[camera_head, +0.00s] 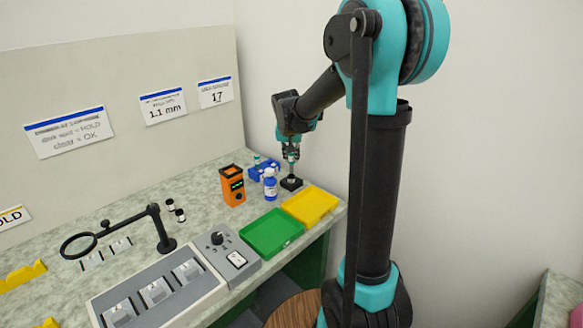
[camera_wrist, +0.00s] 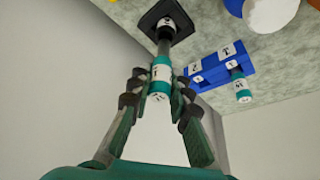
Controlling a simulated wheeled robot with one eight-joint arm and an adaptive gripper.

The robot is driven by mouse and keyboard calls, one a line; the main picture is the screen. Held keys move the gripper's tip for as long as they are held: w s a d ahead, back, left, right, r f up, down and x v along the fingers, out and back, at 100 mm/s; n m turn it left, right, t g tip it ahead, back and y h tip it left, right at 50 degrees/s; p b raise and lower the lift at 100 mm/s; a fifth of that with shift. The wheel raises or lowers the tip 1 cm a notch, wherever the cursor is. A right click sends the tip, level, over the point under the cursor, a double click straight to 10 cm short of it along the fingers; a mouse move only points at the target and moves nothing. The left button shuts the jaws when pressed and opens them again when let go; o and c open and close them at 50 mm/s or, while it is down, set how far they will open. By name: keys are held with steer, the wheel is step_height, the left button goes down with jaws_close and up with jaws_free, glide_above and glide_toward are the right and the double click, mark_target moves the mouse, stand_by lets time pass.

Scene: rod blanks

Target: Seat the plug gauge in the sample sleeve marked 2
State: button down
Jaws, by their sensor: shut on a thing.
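My gripper (camera_wrist: 160,90) is shut on a plug gauge (camera_wrist: 160,73) with a teal-and-white handle and dark markings. Its grey shaft points toward a dark upright piece with a white mark on a black square base (camera_wrist: 150,22). The shaft lines up with that piece; I cannot tell how far it is inside. In the head view my gripper (camera_head: 292,155) is above the black base (camera_head: 291,185). A blue block (camera_wrist: 213,70) with numbered white labels stands beside it, one seeming to read 2. A second teal-and-white gauge (camera_wrist: 240,88) is at this block.
A blue-and-white bottle (camera_head: 270,186) and an orange device (camera_head: 232,186) stand close to the black base. Green (camera_head: 271,234) and yellow (camera_head: 310,205) trays lie in front. A magnifier on a stand (camera_head: 154,228) and a grey panel (camera_head: 160,290) are further left.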

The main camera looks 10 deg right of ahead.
mark_target(291, 161)
steer(key=shift+f, duration=2.2)
steer(key=shift+f, duration=0.3)
steer(key=c, duration=1.4)
jaws_free()
steer(key=shift+r, duration=0.5)
steer(key=v, duration=1.1)
steer(key=shift+s+a+r, duration=0.1)
steer(key=shift+s+r, duration=0.1)
steer(key=shift+r, duration=0.1)
